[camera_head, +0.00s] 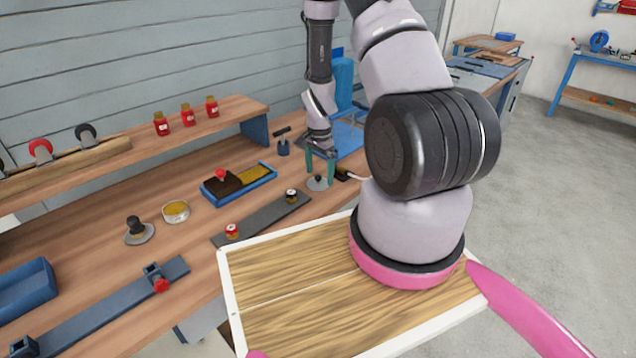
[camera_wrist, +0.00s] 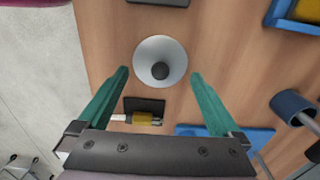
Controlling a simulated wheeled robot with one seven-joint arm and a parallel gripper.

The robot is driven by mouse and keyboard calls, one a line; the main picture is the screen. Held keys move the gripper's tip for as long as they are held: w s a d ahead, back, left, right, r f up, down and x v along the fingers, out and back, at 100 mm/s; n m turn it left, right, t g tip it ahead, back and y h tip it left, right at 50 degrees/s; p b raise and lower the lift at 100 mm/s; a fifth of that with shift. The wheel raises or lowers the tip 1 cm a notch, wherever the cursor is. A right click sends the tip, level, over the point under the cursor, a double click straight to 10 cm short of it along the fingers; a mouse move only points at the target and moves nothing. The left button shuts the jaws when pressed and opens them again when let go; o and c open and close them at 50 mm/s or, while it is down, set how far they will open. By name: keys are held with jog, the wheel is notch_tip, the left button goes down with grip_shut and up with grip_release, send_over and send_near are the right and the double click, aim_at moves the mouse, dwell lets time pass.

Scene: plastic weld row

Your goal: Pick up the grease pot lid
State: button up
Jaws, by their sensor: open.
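A round grey lid with a dark knob (camera_wrist: 160,62) lies on the wooden bench. It also shows in the head view (camera_head: 317,184). My gripper (camera_wrist: 159,75) is open above it with teal fingers apart, and the lid appears between and slightly ahead of the fingertips. In the head view my gripper (camera_head: 320,170) points down at this lid, and nothing is held. A second grey disc with a taller black knob (camera_head: 138,231) stands farther left, beside an open pot with yellow contents (camera_head: 176,211). I cannot tell from its looks which disc belongs to the pot.
A dark block with a yellow and white part (camera_wrist: 145,115) lies close to my fingers. A blue tray (camera_head: 240,184), a dark strip with small jars (camera_head: 262,219) and a dark post tool (camera_head: 283,145) stand nearby. A shelf with red jars (camera_head: 188,115) runs behind.

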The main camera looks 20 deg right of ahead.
jog(key=shift+f, duration=0.75)
jog(key=c, duration=1)
jog(key=shift+c, duration=0.2)
jog(key=shift+r, duration=0.15)
